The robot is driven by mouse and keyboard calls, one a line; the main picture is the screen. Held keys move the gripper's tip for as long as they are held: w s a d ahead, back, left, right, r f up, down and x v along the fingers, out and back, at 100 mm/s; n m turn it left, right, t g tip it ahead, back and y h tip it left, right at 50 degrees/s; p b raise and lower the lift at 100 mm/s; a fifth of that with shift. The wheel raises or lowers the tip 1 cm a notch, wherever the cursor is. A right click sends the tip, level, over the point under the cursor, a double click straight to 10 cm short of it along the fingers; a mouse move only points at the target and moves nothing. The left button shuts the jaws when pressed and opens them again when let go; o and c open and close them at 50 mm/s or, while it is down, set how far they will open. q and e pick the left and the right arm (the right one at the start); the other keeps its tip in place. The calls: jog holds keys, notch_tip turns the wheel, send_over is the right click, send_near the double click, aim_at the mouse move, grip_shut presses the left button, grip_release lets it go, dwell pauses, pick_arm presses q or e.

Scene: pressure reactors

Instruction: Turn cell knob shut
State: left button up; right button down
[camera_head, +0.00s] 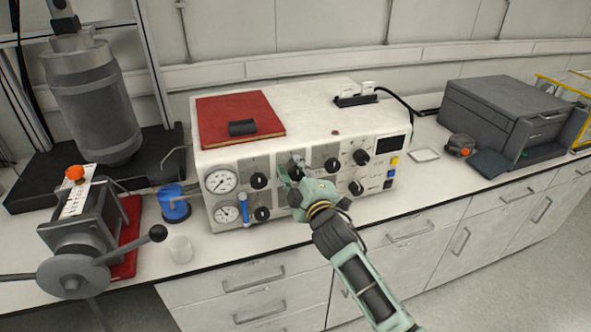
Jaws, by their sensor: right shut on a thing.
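A white control box (330,110) stands on the bench, with gauges and several black knobs on its front panel. My right gripper (294,172) is at the middle of this panel, with its fingers shut on a knob there. The gripper and its wrist cover most of that knob, so its pointer cannot be read. Other black knobs show left of the gripper (258,180) and right of it (331,165). My left gripper is not in view.
A red book (240,108) with a black cylinder (242,128) lies on the box. A grey reactor vessel (95,100) and a handwheel device (85,235) stand at left. A white cup (180,249) and blue-topped container (174,205) are near the front edge. A dark grey machine (505,115) is at right.

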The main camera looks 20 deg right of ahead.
jog(key=shift+w+d+r+m, duration=0.1)
jog(key=shift+d+r+m, duration=0.05)
jog(key=shift+r+m, duration=0.4)
jog(key=c, duration=1.6)
grip_release()
jog(key=shift+c, duration=0.2)
jog(key=shift+o, duration=0.5)
jog(key=shift+d, duration=0.1)
jog(key=shift+f, duration=0.1)
jog(key=shift+f, duration=0.2)
jog(key=s, duration=1.2)
jog(key=shift+d, duration=0.1)
